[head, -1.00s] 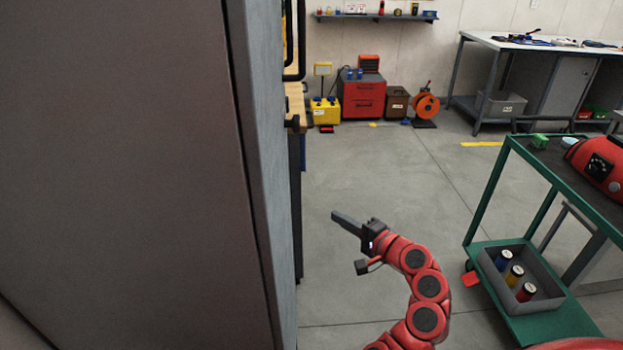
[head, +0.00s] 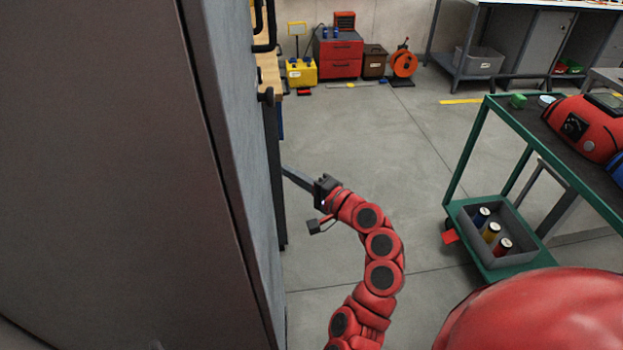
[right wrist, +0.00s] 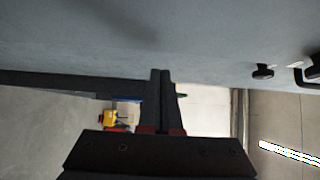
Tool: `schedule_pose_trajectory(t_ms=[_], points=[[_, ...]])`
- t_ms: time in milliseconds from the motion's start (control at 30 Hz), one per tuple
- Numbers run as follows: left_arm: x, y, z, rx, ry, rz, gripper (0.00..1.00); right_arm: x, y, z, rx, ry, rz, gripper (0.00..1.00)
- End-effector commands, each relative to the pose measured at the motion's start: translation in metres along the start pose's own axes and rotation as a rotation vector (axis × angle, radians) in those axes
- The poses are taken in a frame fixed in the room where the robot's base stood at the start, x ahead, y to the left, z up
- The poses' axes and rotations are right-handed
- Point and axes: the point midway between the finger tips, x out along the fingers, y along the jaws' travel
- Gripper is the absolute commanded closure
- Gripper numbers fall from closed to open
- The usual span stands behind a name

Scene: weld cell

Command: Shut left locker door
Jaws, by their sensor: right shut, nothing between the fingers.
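A tall grey metal locker (head: 95,170) fills the left of the head view, and its blue-grey face (head: 232,110) is seen at a steep slant. Black handles (head: 265,45) stick out along this face. How far the left door is open cannot be told. My right gripper (head: 288,172) is shut and empty, its tips close to the far edge of the locker. In the right wrist view the shut fingers (right wrist: 160,78) point toward a blue-grey panel (right wrist: 120,40) across the top, with a black knob (right wrist: 263,71) at right. Contact cannot be told. My left gripper is not in view.
A green cart (head: 480,150) with a red machine (head: 588,128) on top and a grey bin of cans stands at right. A red cabinet (head: 338,58) and an orange reel (head: 403,64) stand at the back. The floor between is clear.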

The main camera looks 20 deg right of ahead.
Motion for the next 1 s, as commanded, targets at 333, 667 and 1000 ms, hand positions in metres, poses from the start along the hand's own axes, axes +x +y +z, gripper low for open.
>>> schedule_pose_trajectory(t_ms=[333, 667, 1000], points=[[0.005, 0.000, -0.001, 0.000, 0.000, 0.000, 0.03, 0.018, 0.000, 0.018, 0.000, 0.002, 0.001, 1.00], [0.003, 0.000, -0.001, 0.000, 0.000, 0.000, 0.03, 0.019, 0.001, 0.019, 0.000, -0.005, 0.000, 1.00], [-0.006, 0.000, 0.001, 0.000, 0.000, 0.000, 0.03, 0.041, 0.000, 0.038, 0.000, -0.110, 0.000, 1.00]])
